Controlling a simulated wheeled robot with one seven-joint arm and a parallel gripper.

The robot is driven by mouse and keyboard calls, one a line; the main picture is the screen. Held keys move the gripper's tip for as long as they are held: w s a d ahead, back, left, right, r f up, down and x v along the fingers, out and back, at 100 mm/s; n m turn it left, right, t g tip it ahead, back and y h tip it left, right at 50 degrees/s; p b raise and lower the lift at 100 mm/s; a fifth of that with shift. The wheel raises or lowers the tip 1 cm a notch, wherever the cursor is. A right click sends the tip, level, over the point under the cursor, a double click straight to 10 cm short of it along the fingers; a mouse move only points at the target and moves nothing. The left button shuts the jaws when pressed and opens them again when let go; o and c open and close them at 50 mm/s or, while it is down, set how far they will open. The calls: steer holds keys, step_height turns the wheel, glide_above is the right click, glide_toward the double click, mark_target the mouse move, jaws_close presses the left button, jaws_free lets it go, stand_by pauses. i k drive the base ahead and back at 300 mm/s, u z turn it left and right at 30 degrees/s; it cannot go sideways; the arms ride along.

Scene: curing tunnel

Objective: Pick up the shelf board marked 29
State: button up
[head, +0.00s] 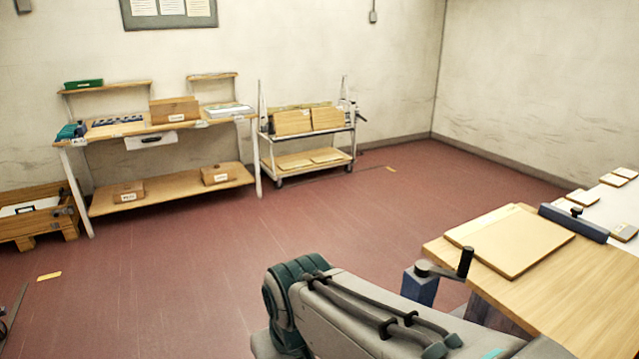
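Several plain boards show in the head view, and I cannot read the number 29 on any of them. Two upright light wooden boards (293,122) and (328,118) stand on the top of a wheeled trolley (308,167) at the back. A large flat board (510,243) lies on the wooden table (560,295) at the right. Small boards (583,198) with labels too small to read lie on the white surface beyond it. My arm crosses the lower middle of the view, and my gripper is outside the frame.
A workbench (165,132) with boxes and a lower shelf stands along the back wall. A wooden crate (35,225) is at the far left. A crank handle (445,268) sticks out at the table's left corner. The red floor (180,260) between is mostly clear.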

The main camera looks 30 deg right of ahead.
mark_target(510, 241)
steer(key=z, duration=0.05)
steer(key=i, duration=1.55)
steer(key=z, duration=0.7)
steer(key=i, duration=1.2)
steer(key=z, duration=1.85)
steer(key=i, duration=0.8)
steer(key=z, duration=0.55)
